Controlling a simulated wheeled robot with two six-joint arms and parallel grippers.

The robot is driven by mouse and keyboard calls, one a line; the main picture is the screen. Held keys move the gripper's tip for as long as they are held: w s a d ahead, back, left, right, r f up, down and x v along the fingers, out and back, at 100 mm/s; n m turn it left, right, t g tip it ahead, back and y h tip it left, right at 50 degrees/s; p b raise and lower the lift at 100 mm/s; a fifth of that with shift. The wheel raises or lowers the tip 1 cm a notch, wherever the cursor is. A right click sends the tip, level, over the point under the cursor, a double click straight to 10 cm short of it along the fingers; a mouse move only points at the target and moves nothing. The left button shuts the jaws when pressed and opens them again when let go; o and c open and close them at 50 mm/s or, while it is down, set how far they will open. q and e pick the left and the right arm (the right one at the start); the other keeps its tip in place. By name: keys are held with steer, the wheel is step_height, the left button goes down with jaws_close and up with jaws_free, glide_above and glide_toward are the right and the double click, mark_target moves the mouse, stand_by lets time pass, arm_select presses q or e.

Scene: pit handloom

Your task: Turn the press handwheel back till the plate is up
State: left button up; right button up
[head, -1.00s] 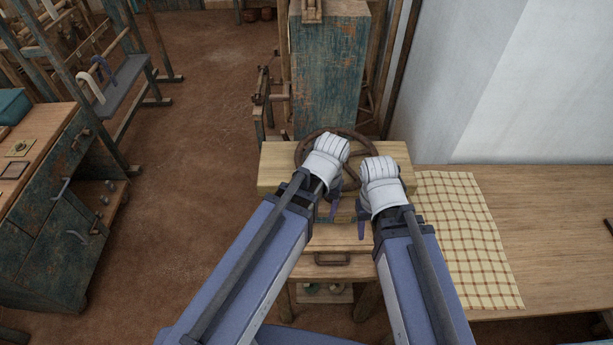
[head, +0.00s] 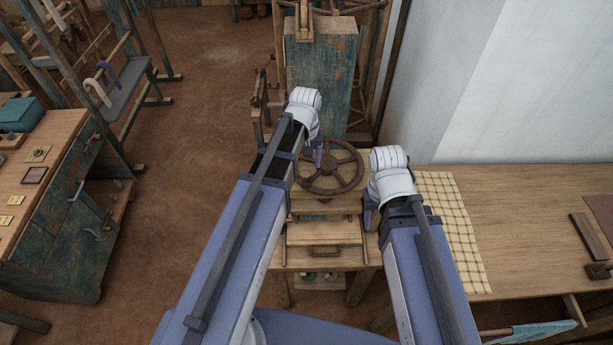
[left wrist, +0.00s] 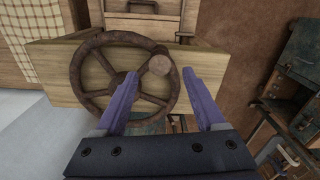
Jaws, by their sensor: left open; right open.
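The brown spoked handwheel (head: 330,168) lies flat on top of the wooden press in the middle of the head view. In the left wrist view the handwheel (left wrist: 76,76) fills the left half, with a round knob (left wrist: 159,65) on its rim. My left gripper (head: 318,158) is open at the wheel's left side. In the left wrist view its purple fingers (left wrist: 161,72) stand apart on either side of the knob; I cannot tell whether they touch it. My right gripper (head: 369,218) is open and empty, right of the wheel. The plate's height cannot be told.
A checked cloth (head: 451,225) lies on the wooden table (head: 530,225) at the right. A tall blue-green cabinet (head: 322,65) stands behind the press. A worn workbench (head: 60,150) is at the far left, with bare floor (head: 190,180) between.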

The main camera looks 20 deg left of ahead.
mark_target(306, 173)
arm_select(q)
steer(key=shift+f+b, duration=3.8)
steer(key=shift+f, duration=0.1)
jaws_close()
